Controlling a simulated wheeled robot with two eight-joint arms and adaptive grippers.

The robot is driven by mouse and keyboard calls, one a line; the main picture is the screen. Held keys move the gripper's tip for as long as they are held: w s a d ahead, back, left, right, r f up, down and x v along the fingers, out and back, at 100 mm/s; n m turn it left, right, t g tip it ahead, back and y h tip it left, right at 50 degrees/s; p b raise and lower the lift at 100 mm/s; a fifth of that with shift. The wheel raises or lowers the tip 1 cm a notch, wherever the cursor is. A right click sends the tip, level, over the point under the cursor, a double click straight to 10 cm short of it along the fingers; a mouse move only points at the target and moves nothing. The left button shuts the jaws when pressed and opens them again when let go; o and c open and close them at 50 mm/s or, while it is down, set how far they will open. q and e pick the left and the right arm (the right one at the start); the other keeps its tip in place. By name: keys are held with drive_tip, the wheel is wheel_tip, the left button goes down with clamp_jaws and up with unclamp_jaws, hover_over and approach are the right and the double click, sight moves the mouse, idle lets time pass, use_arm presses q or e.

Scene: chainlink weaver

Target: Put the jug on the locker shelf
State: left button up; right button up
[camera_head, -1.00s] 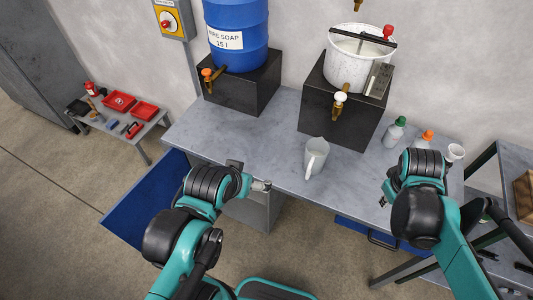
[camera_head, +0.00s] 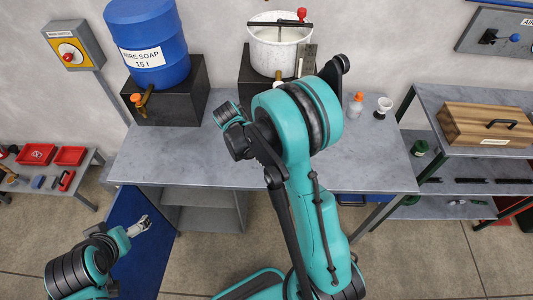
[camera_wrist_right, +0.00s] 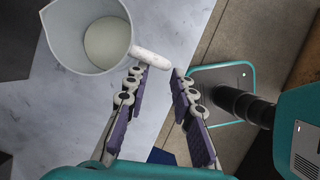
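In the head view my right arm hides the jug and gripper. My left gripper (camera_head: 140,226) is empty beside a blue panel, too small to read. Under the bench's left part is an open grey locker with a shelf (camera_head: 205,192); the blue panel (camera_head: 125,265) looks like its open door.
A blue soap barrel (camera_head: 148,45) and a white pot (camera_head: 280,50) stand on black blocks at the bench's back. A small bottle (camera_head: 356,104) and white cup (camera_head: 383,106) stand right. A rack with a wooden box (camera_head: 487,124) is farther right. The bench's left front (camera_head: 170,160) is clear.

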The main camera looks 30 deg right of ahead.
drive_tip(key=b+x, duration=0.1)
drive_tip(key=x, duration=0.5)
drive_tip(key=shift+s+a, duration=0.15)
clamp_jaws()
